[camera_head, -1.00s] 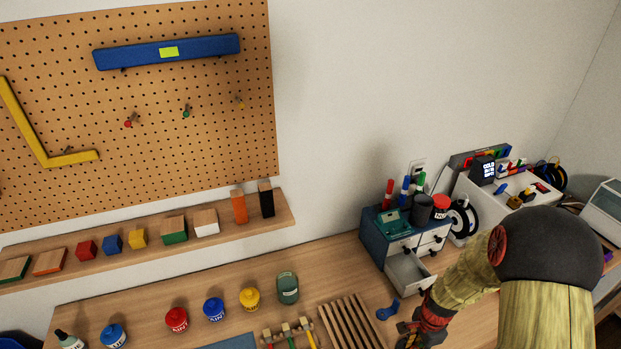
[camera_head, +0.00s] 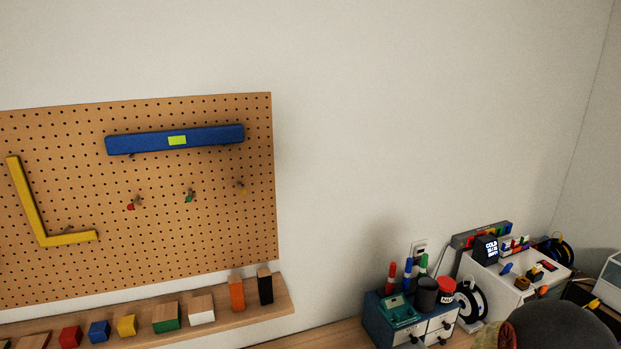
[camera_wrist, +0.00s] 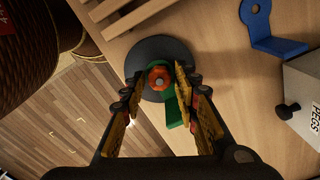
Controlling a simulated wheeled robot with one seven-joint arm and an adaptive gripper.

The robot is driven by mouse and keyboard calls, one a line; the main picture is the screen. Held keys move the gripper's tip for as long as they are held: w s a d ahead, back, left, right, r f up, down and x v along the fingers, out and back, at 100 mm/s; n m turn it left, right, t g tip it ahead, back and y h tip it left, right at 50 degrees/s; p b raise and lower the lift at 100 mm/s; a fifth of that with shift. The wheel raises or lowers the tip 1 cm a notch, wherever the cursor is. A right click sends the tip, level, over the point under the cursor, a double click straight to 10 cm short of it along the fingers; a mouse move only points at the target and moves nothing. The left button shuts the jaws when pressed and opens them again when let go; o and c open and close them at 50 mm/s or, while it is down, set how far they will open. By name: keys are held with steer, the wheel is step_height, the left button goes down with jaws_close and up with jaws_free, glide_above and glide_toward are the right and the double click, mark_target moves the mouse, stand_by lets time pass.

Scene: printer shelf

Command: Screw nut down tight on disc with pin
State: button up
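In the wrist view, a round dark grey disc (camera_wrist: 165,50) lies over the wooden bench top. An orange-red nut (camera_wrist: 158,79) with a grey centre, which may be the pin's end, sits near the disc's lower part. A green piece (camera_wrist: 174,108) extends from beside the nut toward my gripper. My gripper (camera_wrist: 157,82) is open, its yellow-lined fingers on either side of the nut with visible gaps. I cannot tell how far the nut is down on the pin. In the head view the disc, nut and gripper are out of frame.
A blue bracket (camera_wrist: 268,34) and a drawer unit labelled PEGS (camera_wrist: 302,82) stand to the right in the wrist view. Wooden slats (camera_wrist: 125,12) lie at the top. The bench edge runs left of the disc. The head view shows the pegboard (camera_head: 70,130) and block shelf (camera_head: 215,321).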

steer(key=n, duration=0.4)
steer(key=shift+n, duration=0.3)
steer(key=n, duration=0.4)
steer(key=shift+n, duration=0.4)
steer(key=n, duration=0.3)
steer(key=shift+n, duration=0.4)
steer(key=n, duration=0.3)
steer(key=shift+n, duration=0.4)
steer(key=c, duration=0.3)
steer(key=shift+c, duration=1.3)
steer(key=o, duration=0.6)
steer(key=shift+o, duration=0.6)
